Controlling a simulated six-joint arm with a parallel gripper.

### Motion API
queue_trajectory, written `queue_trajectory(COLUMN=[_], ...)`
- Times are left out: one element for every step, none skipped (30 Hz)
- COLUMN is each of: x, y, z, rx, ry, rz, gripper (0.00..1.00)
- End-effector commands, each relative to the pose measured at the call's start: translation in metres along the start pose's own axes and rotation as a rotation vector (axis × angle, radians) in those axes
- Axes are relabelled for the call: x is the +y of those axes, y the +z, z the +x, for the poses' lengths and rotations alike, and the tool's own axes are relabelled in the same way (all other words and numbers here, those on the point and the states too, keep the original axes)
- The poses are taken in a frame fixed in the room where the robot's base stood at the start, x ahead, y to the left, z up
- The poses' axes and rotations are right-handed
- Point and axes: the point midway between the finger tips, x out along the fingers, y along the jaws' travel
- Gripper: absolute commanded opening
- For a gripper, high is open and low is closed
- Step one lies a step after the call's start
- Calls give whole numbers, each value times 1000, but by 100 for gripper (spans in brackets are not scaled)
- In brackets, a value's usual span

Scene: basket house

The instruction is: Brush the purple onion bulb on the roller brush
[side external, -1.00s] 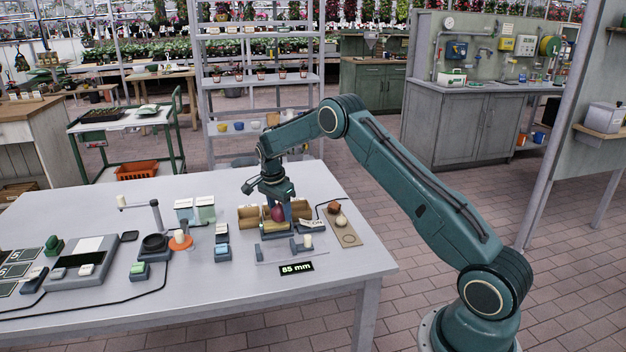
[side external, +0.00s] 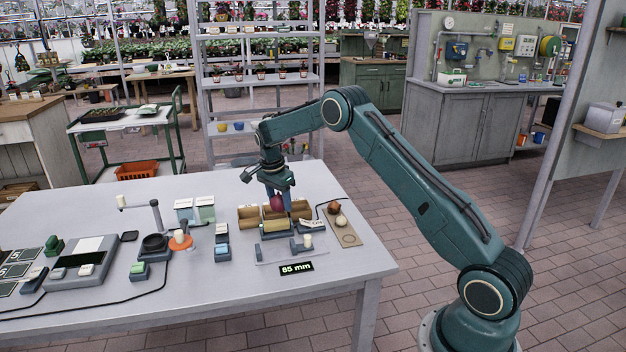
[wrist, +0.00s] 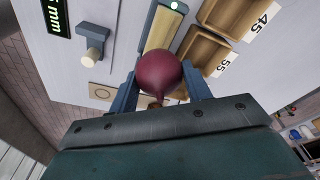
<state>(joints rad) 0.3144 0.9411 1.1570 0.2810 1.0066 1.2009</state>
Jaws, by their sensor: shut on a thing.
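The purple onion bulb (side external: 277,204) is held between the fingers of my gripper (side external: 279,200), which is shut on it. The wrist view shows the round bulb (wrist: 160,74) between the two blue-grey fingertips (wrist: 160,88). The tan roller brush (side external: 274,228) lies in its stand below the bulb. In the wrist view, part of the roller (wrist: 164,28) shows beyond the bulb; the bulb hides its near end. The bulb appears raised above the roller, and I see no contact.
Brown open bins (side external: 247,213) stand behind the roller, labelled 45 and 55 in the wrist view. A wooden board (side external: 349,240) to the right holds other bulbs. A slide gauge reading 85 mm (side external: 296,268) sits in front. Several small devices stand to the left.

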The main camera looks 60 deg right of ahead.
Motion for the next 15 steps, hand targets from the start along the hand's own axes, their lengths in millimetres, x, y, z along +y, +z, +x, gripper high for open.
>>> queue_trajectory(x=[0,0,0,0,0,-1,-1,-1,0,0,0,0,0,0,0], y=[0,-1,-1,-1,-2,-2,-2,-3,-3,-3,-3,-3,-3,-4,-4], z=[-4,-6,-8,-10,-11,-14,-15,-17,-19,-20,-21,-23,-23,-24,-24], rx=[0,0,0,0,1,1,1,1,1,1,1,0,0,0,0], ry=[-2,-1,-2,-2,-2,-3,-3,-3,-2,-2,-2,-2,-2,-2,-2], rz=[0,0,0,0,0,0,0,0,0,0,0,0,0,0,0], gripper=[25,25,25,25,25,25,25,25,25,25,25,25,25,25,25])
